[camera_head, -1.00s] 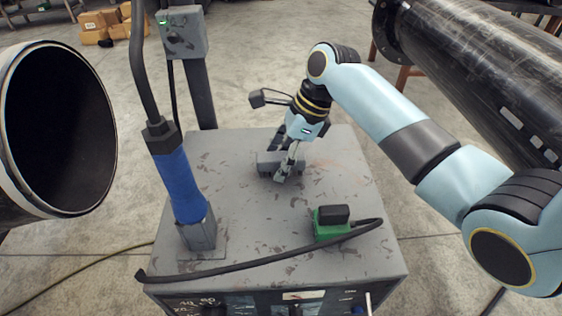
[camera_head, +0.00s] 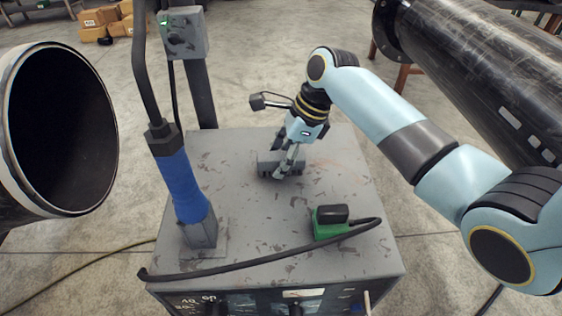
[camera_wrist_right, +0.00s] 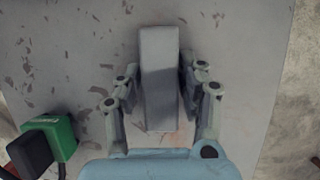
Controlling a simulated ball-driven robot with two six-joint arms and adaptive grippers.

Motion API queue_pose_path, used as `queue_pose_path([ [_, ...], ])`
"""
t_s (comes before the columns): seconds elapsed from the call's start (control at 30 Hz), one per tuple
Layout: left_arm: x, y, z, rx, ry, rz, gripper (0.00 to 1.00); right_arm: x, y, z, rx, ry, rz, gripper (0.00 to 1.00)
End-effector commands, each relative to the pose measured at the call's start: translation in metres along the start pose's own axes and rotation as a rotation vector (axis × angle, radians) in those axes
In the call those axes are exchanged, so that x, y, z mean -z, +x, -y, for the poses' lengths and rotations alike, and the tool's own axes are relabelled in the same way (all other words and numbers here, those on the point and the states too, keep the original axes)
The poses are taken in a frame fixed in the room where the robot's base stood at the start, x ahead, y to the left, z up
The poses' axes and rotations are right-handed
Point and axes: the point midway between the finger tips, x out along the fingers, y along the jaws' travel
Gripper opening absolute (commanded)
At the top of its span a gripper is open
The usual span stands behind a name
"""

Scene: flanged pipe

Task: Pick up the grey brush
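The grey brush (camera_head: 267,168) lies on the scuffed grey top of the machine cabinet (camera_head: 250,225), near its back edge. In the right wrist view the brush (camera_wrist_right: 160,85) is a long grey block between my right gripper's fingers. My right gripper (camera_head: 284,163) comes down over the brush, with one finger on each side of it. It also shows in the right wrist view (camera_wrist_right: 158,85), with the fingers spread; a narrow gap seems to show at the left finger, and contact at the right finger is unclear. The brush rests on the cabinet top. My left gripper is not in view.
A green and black plug (camera_head: 330,222) with a black cable sits at the front right of the cabinet. A blue-sleeved cable connector (camera_head: 183,190) stands at the left. Large dark pipes (camera_head: 55,130) flank both sides. The middle of the cabinet top is clear.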

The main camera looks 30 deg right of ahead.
Motion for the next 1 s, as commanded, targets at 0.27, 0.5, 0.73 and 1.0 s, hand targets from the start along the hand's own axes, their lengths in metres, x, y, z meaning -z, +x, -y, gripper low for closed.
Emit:
queue_pose_path([
  [0.27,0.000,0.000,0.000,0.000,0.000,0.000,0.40,0.000,0.000,0.000,0.000,0.000,0.000,0.01],
  [0.5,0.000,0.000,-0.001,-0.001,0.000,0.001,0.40,0.000,0.000,0.000,0.001,0.000,0.001,0.00],
  [0.73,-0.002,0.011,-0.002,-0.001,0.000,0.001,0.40,-0.001,-0.002,0.001,0.002,-0.002,0.001,0.00],
  [1.0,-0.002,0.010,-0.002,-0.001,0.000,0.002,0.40,-0.019,-0.047,0.001,0.005,-0.003,0.002,0.00],
])
